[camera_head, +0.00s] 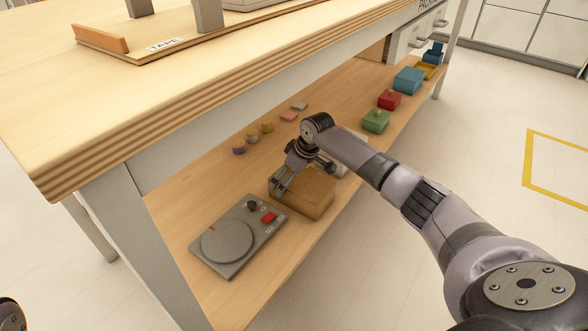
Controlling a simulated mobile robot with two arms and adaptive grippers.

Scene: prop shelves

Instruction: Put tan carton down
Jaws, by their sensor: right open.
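The tan carton (312,194) sits on the lower shelf (178,203) under the table, close to the shelf's front edge. My right gripper (297,174) is open just over the carton, pointing down. One finger shows at the carton's left end and the other near its far side. The gripper covers part of the carton's top, and I cannot tell whether the fingers touch it. My left gripper is not in view.
A grey turntable-like device (236,238) lies left of the carton. Several small coloured pieces (267,127) stand behind. Green (376,121), red (389,100) and blue (408,80) boxes stand farther along the shelf. The tabletop (215,75) overhangs, and a table leg (140,240) stands at left.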

